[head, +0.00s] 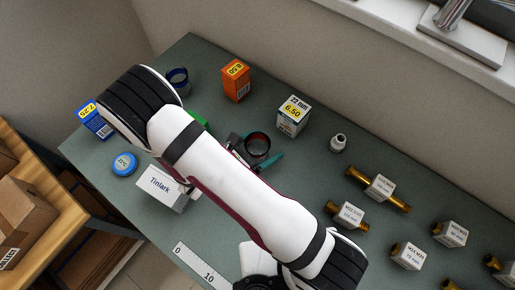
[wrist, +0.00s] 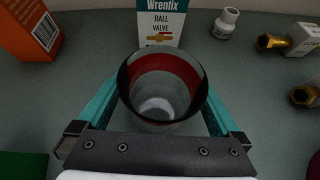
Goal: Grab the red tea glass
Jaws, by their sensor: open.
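The red tea glass (wrist: 160,90) is a clear tumbler with a red band inside a dark rim. In the wrist view it stands upright between the two teal fingers of my gripper (wrist: 162,118). One finger is on each side of it, and the jaws are open. In the head view the glass (head: 257,146) shows just beyond my white arm, with my gripper (head: 256,156) around it. My arm hides part of the gripper there. I cannot tell whether either finger touches the glass.
A Wrenfix ball valve box (wrist: 162,20) stands right behind the glass. An orange box (head: 236,80) and a white fitting (head: 338,143) are nearby. Several brass fittings with labels, such as one (head: 379,187), lie to the right. A Tinlark box (head: 163,187) is at the left.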

